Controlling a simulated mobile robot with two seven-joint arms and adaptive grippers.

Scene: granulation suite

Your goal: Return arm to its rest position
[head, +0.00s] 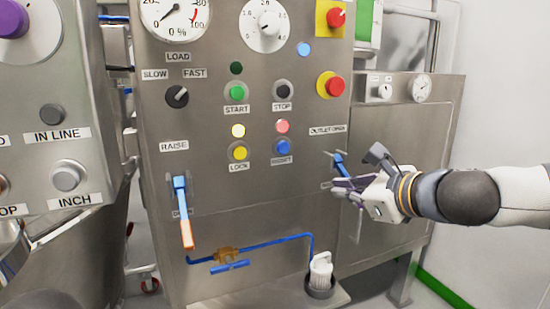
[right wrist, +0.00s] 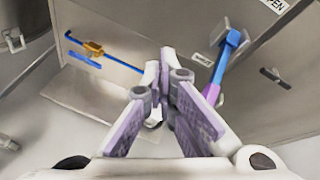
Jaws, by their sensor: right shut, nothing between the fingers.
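My right arm comes in from the right in the head view. My right gripper (head: 345,190) is shut and empty in front of the control panel. In the right wrist view its fingers (right wrist: 162,85) come together with nothing visible held. Beside it is a blue lever (head: 339,160) under the OUTLET OPEN label, partly hidden by the gripper in the head view. The lever (right wrist: 226,62) also shows in the right wrist view, slanting down to a purple end close to the right finger. I cannot tell whether they touch. My left gripper is not in view.
The steel panel (head: 260,200) carries gauges, several buttons and a blue lever with an orange end (head: 185,215). Below are a blue pipe with a brass valve (head: 227,255) and a white capped fitting (head: 321,272). A grey cabinet (head: 440,110) stands behind my right arm.

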